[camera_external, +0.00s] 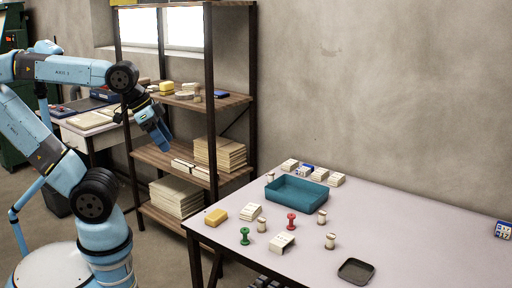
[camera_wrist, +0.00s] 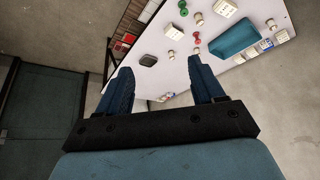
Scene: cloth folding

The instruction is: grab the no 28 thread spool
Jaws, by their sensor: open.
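Several thread spools stand on the light table (camera_external: 400,235). A green spool (camera_external: 245,236) is near the table's left front, with a cream spool (camera_external: 261,225) just beside it. A red spool (camera_external: 291,219) stands in the middle. Two more cream spools (camera_external: 322,217) (camera_external: 330,241) stand to its right. No number 28 is readable on any spool. In the wrist view the green spool (camera_wrist: 183,8) and the red spool (camera_wrist: 196,38) show at the top. My gripper (camera_external: 163,140) is open and empty, raised in the air left of the table, well apart from the spools.
A teal tray (camera_external: 297,192) sits at the table's back, with white boxes behind it. A yellow block (camera_external: 216,217), white card stacks (camera_external: 281,243) and a dark shallow dish (camera_external: 356,271) also lie there. A shelf unit (camera_external: 209,120) stands behind my gripper. The table's right side is mostly clear.

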